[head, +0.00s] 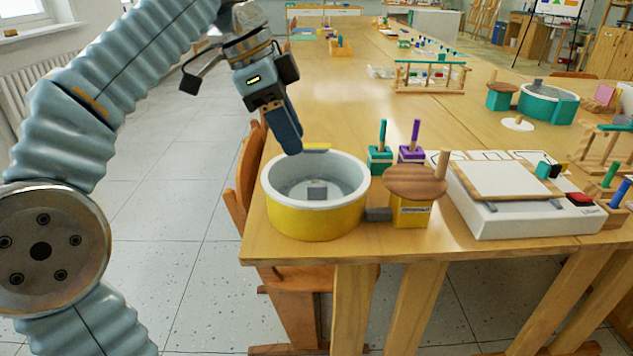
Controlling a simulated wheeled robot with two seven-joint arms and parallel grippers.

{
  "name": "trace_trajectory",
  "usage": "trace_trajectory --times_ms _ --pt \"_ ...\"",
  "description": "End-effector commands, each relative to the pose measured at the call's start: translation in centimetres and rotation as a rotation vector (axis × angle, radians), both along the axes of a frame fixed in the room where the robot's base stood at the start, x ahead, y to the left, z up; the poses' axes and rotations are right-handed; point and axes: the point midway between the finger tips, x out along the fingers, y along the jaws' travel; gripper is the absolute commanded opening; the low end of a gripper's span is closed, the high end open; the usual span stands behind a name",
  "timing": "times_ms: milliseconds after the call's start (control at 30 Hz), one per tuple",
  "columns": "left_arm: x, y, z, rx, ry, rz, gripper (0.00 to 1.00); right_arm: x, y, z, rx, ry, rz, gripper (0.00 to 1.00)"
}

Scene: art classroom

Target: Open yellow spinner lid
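The yellow spinner (300,219) is a round yellow tub with a white rim at the near left corner of the table. A grey block shows inside on its pale floor. I cannot tell whether a clear lid covers it. A small yellow strip (317,148) lies at its far rim. A yellow box (411,211) beside the tub carries a round wooden disc (412,183) with an upright peg. My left gripper (290,148) points down at the tub's far-left rim, close to the yellow strip. Its fingers overlap, so their gap is hidden. My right gripper is out of view.
Teal (379,158) and purple (411,152) pegged blocks stand behind the wooden disc. A white flat device (520,210) lies to the right. A teal tub (547,104) stands farther back. A chair (246,180) is at the table's left edge.

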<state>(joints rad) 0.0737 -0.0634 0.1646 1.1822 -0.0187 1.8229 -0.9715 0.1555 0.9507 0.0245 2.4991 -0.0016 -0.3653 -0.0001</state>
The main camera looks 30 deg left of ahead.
Motion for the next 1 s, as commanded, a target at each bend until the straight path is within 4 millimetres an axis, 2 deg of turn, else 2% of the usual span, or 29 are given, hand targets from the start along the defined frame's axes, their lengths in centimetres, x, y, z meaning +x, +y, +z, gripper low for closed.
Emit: trace_trajectory --times_ms 33,100,300,500,800,867,1000 --pt "0.1 -0.4 -1.7 0.001 0.003 -0.001 0.38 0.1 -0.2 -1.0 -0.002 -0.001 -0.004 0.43" --pt "0.5 -1.0 -3.2 0.0 0.002 -0.001 0.38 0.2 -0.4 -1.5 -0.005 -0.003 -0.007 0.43" --pt "1.3 -2.3 -6.7 0.0 0.001 0.0 0.38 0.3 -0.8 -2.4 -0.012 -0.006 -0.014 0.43" --pt "1.8 -2.9 -8.3 0.0 0.0 0.0 0.38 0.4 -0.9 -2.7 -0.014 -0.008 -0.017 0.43" --pt "1.9 -3.0 -8.5 0.0 -0.001 0.0 0.38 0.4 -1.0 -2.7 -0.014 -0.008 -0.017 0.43" --pt "1.8 -3.0 -8.5 0.0 -0.001 0.0 0.32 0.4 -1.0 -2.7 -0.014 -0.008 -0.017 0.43" --pt "1.8 -3.0 -8.5 0.0 -0.001 0.0 0.11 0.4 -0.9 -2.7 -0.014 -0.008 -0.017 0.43"
